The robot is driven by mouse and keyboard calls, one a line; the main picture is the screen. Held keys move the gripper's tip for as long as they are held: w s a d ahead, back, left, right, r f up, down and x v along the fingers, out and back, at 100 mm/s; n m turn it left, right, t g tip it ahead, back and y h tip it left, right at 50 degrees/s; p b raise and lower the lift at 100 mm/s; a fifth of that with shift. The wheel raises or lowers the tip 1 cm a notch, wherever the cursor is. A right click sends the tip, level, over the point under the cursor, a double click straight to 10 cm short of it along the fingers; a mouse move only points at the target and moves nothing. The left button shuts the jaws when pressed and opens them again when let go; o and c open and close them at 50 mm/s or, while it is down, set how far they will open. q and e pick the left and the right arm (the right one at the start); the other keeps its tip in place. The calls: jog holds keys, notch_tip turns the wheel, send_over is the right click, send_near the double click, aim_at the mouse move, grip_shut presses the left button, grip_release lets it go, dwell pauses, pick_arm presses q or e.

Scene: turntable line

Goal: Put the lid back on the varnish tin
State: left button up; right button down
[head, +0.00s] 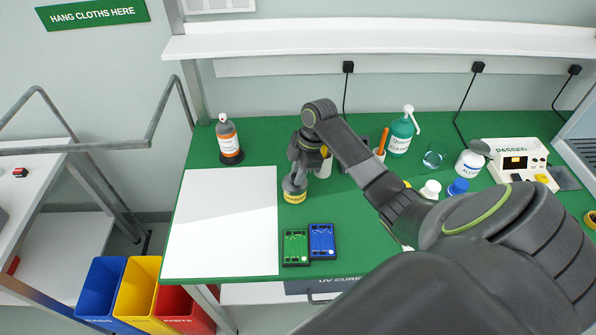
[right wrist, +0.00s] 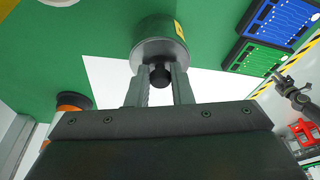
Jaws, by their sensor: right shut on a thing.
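The varnish tin (head: 294,196), a small grey tin with a yellow label, stands on the green bench by the white sheet's right edge. It also shows in the right wrist view (right wrist: 166,28). The grey lid (right wrist: 155,50) with its black knob (right wrist: 160,76) sits at the tin's top; whether it is fully seated I cannot tell. My right gripper (head: 296,178) is above the tin, its fingers (right wrist: 160,85) shut on the knob. A dark pronged part (right wrist: 290,88), apparently my left gripper, shows beyond the bench edge, too small to read.
Green (head: 295,248) and blue (head: 321,241) boards lie in front of the tin. An orange-labelled bottle (head: 229,141) stands back left. A green pump bottle (head: 401,135), a glass (head: 434,156) and a white jar (head: 468,164) stand to the right. The white sheet (head: 220,225) is clear.

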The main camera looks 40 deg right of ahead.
jog(key=c, duration=0.7)
grip_release()
jog(key=shift+r, duration=0.1)
jog(key=shift+r+p, duration=3.4)
jog(key=shift+p, duration=0.25)
grip_shut()
jog(key=shift+f, duration=0.1)
